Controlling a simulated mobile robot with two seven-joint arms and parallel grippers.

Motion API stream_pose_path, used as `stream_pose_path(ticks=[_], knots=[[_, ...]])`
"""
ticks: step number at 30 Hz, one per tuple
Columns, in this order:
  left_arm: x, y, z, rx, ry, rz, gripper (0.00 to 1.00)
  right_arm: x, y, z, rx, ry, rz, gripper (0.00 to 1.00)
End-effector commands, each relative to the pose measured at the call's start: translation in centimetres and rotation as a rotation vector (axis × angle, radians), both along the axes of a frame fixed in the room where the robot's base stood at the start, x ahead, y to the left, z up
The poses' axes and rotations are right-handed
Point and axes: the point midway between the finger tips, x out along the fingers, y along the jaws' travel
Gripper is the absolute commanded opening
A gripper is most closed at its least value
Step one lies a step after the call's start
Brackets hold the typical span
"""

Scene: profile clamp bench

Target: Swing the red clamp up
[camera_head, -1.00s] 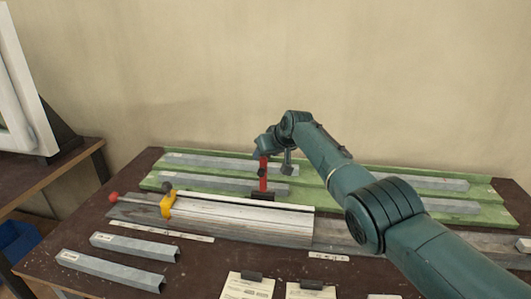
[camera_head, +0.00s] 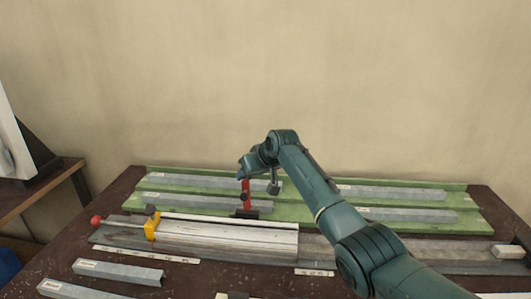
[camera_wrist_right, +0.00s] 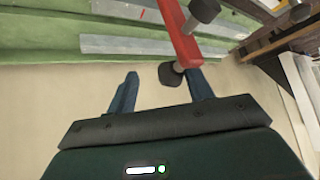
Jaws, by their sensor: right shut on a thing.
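The red clamp (camera_head: 246,194) stands upright on its black base (camera_head: 246,214) behind the long grey profile (camera_head: 215,241). My right gripper (camera_head: 246,172) is at the top of the red arm, reaching in from the right. In the right wrist view the red arm (camera_wrist_right: 180,35) runs down to my right gripper (camera_wrist_right: 162,74), and a black knob (camera_wrist_right: 170,75) sits between the fingers. The gripper is shut on the clamp, though its exact contact is partly hidden in the head view. My left gripper is not in view.
A yellow clamp (camera_head: 152,226) with a red ball knob (camera_head: 96,221) stands at the profile's left end. A green tray (camera_head: 310,213) with several grey bars lies behind. Loose bars (camera_head: 118,272) lie at the front left. The wall (camera_head: 260,80) is behind the bench.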

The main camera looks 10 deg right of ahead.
Motion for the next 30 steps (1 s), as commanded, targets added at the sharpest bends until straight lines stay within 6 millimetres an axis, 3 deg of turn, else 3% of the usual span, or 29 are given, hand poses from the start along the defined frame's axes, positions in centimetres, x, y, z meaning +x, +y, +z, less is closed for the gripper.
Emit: stream_pose_path(ticks=[1, 18, 30], knots=[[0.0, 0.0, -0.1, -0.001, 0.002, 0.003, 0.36, -0.1, -0.8, 1.0, -0.001, -0.015, -0.008, 0.46], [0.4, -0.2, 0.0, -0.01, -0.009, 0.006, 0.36, -5.3, -2.9, 6.9, 0.0, -0.014, -0.007, 0.46], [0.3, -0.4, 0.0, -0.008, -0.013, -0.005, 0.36, -6.0, -3.0, 7.6, 0.0, -0.011, -0.004, 0.46]])
